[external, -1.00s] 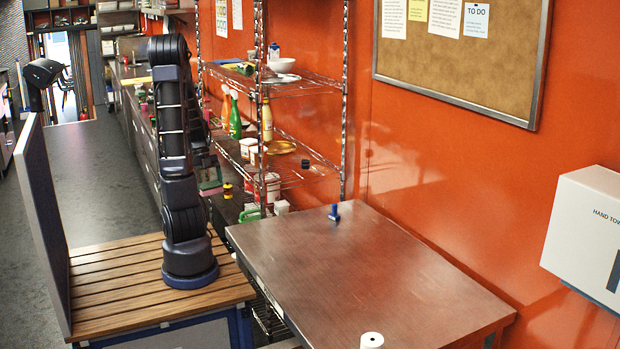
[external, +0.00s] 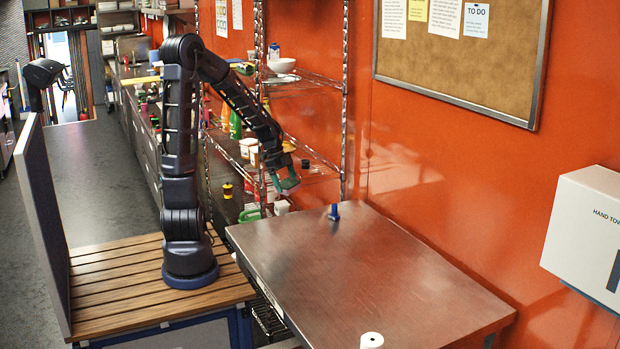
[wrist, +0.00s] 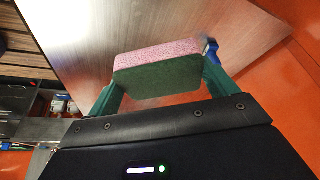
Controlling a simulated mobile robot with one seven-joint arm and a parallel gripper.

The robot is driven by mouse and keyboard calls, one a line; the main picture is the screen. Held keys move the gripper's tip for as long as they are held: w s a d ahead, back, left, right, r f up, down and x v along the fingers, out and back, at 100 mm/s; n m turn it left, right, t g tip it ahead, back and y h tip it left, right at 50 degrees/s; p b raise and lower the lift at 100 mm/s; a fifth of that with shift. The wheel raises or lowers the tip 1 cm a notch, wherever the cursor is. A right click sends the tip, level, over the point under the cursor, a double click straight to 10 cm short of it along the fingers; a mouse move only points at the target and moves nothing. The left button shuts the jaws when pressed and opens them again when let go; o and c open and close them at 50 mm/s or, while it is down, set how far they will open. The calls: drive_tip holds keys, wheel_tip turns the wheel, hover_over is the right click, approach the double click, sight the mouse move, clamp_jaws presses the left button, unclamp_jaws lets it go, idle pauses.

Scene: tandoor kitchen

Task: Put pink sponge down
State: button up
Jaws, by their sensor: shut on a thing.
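My gripper (external: 287,184) is in front of the wire shelf, just beyond the far edge of the metal-topped table (external: 360,270). In the wrist view the green fingers of my gripper (wrist: 160,85) are shut on the pink sponge (wrist: 157,57), one finger at each end. The sponge has a pink face and a dark green layer. In the external view it is small and partly hidden between the fingers. The tabletop (wrist: 95,35) shows behind the sponge in the wrist view.
A small blue object (external: 334,212) stands at the table's far edge, close to my gripper. A white roll (external: 372,340) stands at the near edge. The wire shelf (external: 345,110) holds a bowl (external: 282,65) and bottles. The middle of the tabletop is clear.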

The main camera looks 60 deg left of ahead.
sight(295, 184)
drive_tip(key=w+d, duration=0.2)
drive_tip(key=d, duration=0.1)
drive_tip(key=shift+w+r, duration=0.1)
drive_tip(key=shift+r, duration=0.3)
drive_tip(key=d+r+m+g, duration=0.2)
drive_tip(key=d+r+m, duration=0.3)
drive_tip(key=d+m, duration=0.1)
wheel_tip(295, 184, down, 20)
drive_tip(key=shift+w+r, duration=0.15)
idle(0.4)
drive_tip(key=shift+h, duration=0.3)
drive_tip(key=o, duration=0.8)
